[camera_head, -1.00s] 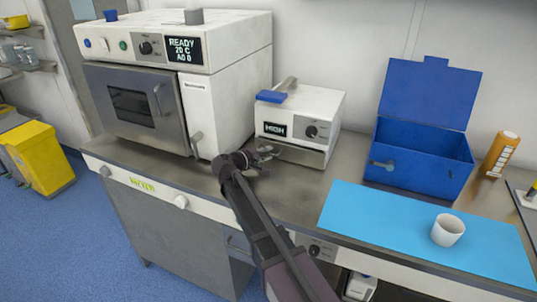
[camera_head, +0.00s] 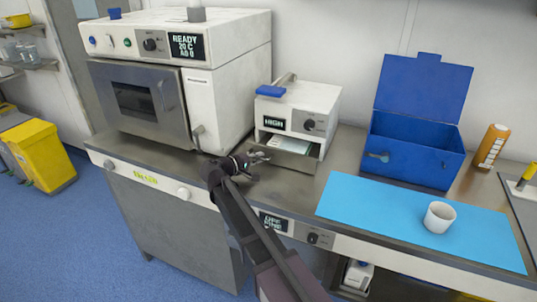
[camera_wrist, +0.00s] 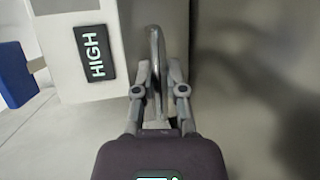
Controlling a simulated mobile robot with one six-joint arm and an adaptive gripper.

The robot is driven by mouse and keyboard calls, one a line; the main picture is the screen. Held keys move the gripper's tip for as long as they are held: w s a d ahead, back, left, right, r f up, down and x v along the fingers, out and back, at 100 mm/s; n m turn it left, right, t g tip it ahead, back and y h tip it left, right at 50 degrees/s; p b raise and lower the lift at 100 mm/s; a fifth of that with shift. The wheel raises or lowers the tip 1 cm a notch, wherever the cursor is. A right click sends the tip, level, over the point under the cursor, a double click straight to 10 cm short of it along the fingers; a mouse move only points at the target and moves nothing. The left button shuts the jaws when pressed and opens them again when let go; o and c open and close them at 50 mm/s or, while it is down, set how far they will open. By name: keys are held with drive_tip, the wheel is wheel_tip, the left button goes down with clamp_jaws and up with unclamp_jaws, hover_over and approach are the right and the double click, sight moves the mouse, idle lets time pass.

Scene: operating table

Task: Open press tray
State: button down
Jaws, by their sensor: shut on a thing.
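The press (camera_head: 308,103) is a small white box on the steel counter, with a HIGH display and a knob. Its display also shows in the wrist view (camera_wrist: 95,53). The press tray (camera_head: 284,158) is slid part way out of the lower front, and something pale lies in it. My gripper (camera_head: 257,158) is at the front of the tray. In the wrist view, my gripper (camera_wrist: 158,78) has its fingers on both sides of a curved metal handle (camera_wrist: 156,45) and is shut on it. The handle is mostly hidden in the head view.
A large white oven-like unit (camera_head: 225,95) stands close on the left of the press. A blue open box (camera_head: 412,150), an orange bottle (camera_head: 491,147) and a blue mat (camera_head: 375,215) with a white cup (camera_head: 439,217) are to the right. Steel counter in front of the tray is bare.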

drive_tip(key=s+a, duration=0.1)
drive_tip(key=s, duration=0.2)
drive_tip(key=s+a, duration=0.1)
drive_tip(key=s, duration=0.3)
drive_tip(key=s+a, duration=0.2)
drive_tip(key=s, duration=0.1)
drive_tip(key=shift+s+a, duration=0.1)
drive_tip(key=shift+s, duration=0.2)
drive_tip(key=c, duration=0.7)
unclamp_jaws()
drive_tip(key=shift+s, duration=0.15)
